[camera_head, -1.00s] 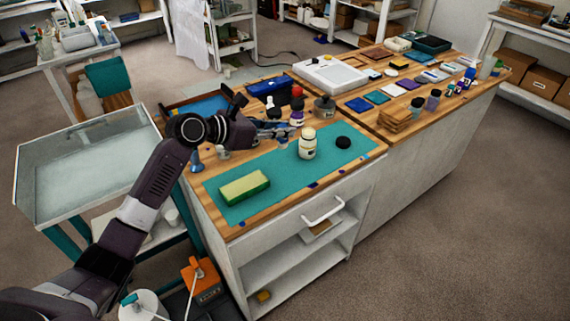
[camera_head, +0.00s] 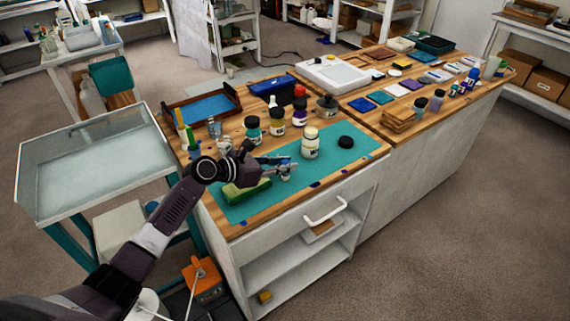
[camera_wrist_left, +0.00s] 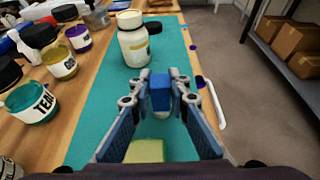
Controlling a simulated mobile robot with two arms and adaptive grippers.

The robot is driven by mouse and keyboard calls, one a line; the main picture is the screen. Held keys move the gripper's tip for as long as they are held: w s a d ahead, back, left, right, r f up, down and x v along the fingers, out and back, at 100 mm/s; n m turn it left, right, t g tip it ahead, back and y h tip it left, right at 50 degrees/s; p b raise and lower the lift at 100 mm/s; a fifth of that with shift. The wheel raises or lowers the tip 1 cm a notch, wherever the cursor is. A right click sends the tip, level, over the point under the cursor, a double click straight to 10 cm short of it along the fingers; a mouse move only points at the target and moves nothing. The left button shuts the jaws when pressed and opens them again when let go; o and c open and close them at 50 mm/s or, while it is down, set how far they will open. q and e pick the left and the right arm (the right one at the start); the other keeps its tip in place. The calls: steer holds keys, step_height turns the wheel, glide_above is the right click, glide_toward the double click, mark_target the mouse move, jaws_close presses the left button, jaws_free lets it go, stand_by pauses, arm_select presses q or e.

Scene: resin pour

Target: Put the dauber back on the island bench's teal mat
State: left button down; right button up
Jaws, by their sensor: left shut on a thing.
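The teal mat (camera_head: 334,163) covers the front part of the island bench's wooden top (camera_head: 232,232). My left gripper (camera_head: 286,163) is over the mat, between the sponge and the open jar. In the left wrist view its fingers (camera_wrist_left: 160,98) are shut on the dauber (camera_wrist_left: 161,92), which shows as a blue block with a pale end below. The dauber looks upright; I cannot tell whether its lower end touches the mat. My right gripper is not in view.
An open pale jar (camera_head: 310,145) and a black lid (camera_head: 346,142) are on the mat. A green and yellow sponge (camera_head: 243,192) lies at its near left, partly behind my arm. Several pigment jars (camera_head: 277,122) stand behind.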

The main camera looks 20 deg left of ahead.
arm_select(q)
steer(key=shift+f, duration=0.1)
steer(key=c, duration=1.8)
jaws_free()
steer(key=v, duration=1.2)
